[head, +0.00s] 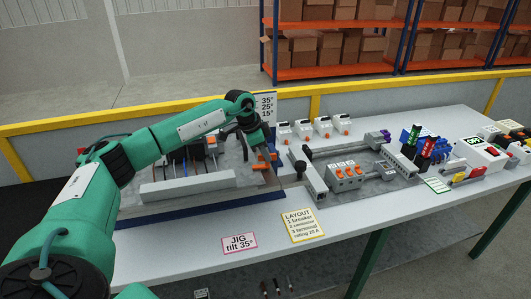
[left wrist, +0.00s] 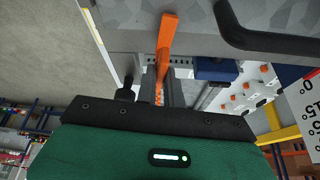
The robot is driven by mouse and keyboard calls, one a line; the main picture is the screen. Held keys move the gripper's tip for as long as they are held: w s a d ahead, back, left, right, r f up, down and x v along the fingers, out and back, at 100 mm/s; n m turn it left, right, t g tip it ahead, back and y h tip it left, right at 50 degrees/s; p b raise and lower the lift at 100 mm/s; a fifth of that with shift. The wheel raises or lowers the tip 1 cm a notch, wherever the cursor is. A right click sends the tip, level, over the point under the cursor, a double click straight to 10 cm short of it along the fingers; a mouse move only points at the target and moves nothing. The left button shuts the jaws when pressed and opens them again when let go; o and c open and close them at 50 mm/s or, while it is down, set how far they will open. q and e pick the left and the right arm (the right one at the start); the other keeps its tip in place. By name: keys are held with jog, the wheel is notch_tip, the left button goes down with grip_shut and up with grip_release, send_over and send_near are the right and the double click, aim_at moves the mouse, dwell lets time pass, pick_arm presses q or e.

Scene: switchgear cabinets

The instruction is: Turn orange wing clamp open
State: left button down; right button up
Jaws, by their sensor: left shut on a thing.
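The orange wing clamp (head: 260,166) is at the right edge of the tilted jig in the head view, partly hidden by my gripper. In the left wrist view an orange lever (left wrist: 166,40) stands out in front of the gripper body, long and narrow. My left gripper (head: 266,149) reaches down to the clamp from above and is shut on it. In the left wrist view the fingers are hard to make out against grey parts behind the lever. My right gripper is in neither view.
The jig panel (head: 192,188) carries cables and a grey rail. Right of it are a grey block with a black knob (head: 308,175), breakers with orange switches (head: 345,175) and small white units (head: 322,125). A tilt scale (head: 265,105) stands behind. The table's front is clear besides label cards.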

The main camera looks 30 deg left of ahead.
pick_arm(q)
jog(key=m+g, duration=0.1)
jog(key=m, duration=0.1)
jog(key=m+h+p, duration=0.1)
jog(key=m, duration=0.2)
jog(key=shift+w+r+g, duration=0.15)
jog(key=shift+w+g, duration=0.05)
jog(key=shift+g, duration=0.2)
jog(key=m+g, duration=0.1)
jog(key=m, duration=0.3)
jog(key=shift+w+g, duration=0.1)
jog(key=shift+g, duration=0.2)
jog(key=m+g, duration=0.1)
jog(key=m, duration=0.2)
jog(key=shift+w+m+g+y+b, duration=0.1)
jog(key=shift+m+g+y+b, duration=0.55)
jog(key=shift+m, duration=1.25)
jog(key=c, duration=1.5)
grip_release()
